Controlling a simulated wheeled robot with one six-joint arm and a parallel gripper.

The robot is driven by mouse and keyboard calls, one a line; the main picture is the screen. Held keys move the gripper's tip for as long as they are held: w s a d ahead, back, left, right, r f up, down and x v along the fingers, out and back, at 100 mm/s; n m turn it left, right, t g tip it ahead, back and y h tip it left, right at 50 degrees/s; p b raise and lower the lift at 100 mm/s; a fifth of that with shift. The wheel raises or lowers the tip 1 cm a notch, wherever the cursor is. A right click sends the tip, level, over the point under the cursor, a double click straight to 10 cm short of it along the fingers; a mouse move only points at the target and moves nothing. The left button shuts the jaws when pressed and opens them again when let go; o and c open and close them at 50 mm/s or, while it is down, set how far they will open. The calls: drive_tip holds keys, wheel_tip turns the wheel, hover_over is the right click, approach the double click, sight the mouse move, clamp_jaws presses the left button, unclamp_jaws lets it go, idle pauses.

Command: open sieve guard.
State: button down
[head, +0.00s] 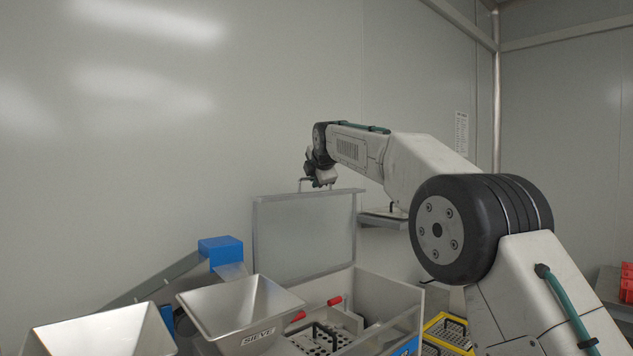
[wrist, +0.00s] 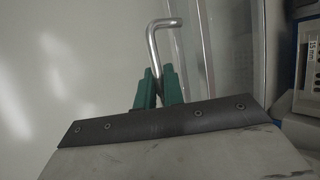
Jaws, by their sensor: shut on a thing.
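The sieve guard (head: 305,235) is a clear panel in a grey metal frame. It stands upright at the back of the sieve box, so the box is uncovered in front of it. Its bent metal handle (head: 300,184) is at the top edge. My gripper (head: 318,181) is at that handle. In the wrist view, the green fingers of my gripper (wrist: 158,88) are shut on the handle rod (wrist: 152,45). The guard's frame (wrist: 193,50) runs beside the handle there. The grip itself is partly hidden behind my wrist.
A steel hopper marked SIEVE (head: 238,310) stands at the front, with another hopper (head: 105,335) to its left. Red-handled sieve inserts (head: 325,338) lie in the open box. A yellow-edged crate (head: 447,331) is at the right. The wall is close behind the guard.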

drive_tip(key=shift+w, duration=0.1)
idle(0.3)
drive_tip(key=c, duration=1.5)
unclamp_jaws()
drive_tip(key=shift+a, duration=0.1)
drive_tip(key=shift+r, duration=0.1)
drive_tip(key=v, duration=0.7)
drive_tip(key=shift+s+r, duration=0.15)
drive_tip(key=shift+s, duration=0.2)
